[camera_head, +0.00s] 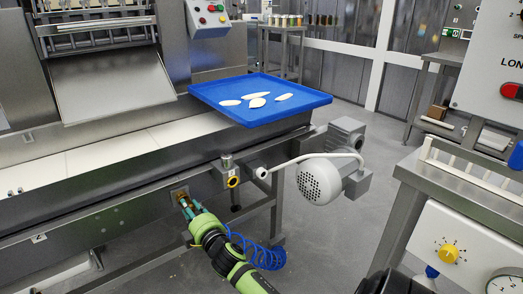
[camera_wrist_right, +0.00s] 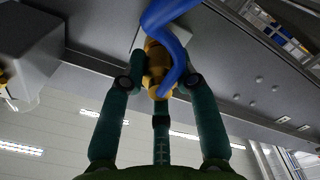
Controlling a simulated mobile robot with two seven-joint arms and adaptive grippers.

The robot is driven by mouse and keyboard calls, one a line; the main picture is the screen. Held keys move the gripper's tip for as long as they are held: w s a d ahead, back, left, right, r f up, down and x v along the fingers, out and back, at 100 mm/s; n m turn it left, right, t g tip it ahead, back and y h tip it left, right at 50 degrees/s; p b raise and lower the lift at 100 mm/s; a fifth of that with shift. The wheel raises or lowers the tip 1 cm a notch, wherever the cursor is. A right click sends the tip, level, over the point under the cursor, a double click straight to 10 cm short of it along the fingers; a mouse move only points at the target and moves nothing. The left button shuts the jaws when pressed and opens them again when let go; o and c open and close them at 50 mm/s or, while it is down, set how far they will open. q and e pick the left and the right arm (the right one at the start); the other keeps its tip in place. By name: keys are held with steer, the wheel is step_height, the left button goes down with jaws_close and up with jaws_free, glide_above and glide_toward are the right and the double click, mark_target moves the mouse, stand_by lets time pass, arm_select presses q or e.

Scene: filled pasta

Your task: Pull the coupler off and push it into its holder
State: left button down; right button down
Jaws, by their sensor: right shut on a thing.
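The coupler (camera_wrist_right: 154,60) is a brass-yellow piece with a blue hose (camera_wrist_right: 168,14) curving across it in the wrist view. In the head view it is mostly hidden by my right gripper (camera_head: 185,203), at a small square plate (camera_head: 178,191) on the machine's front. My right gripper is shut on the coupler, its teal fingers on both sides of it in the wrist view (camera_wrist_right: 153,82). A yellow ring (camera_head: 232,182) on a small grey bracket, apparently the holder, sits to the right of the gripper and looks empty. My left gripper is not in view.
A coiled blue hose (camera_head: 262,255) hangs beside my right arm. A white pipe (camera_head: 290,163) and a motor (camera_head: 322,180) stick out at the right. A blue tray (camera_head: 225,97) with several pale pieces lies above. Grey floor (camera_head: 320,240) is clear between machine and right-hand bench.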

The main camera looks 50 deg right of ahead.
steer(key=shift+s+a, duration=0.1)
steer(key=shift+s, duration=0.3)
stand_by(0.5)
steer(key=shift+p+v, duration=1.05)
steer(key=shift+v, duration=1.25)
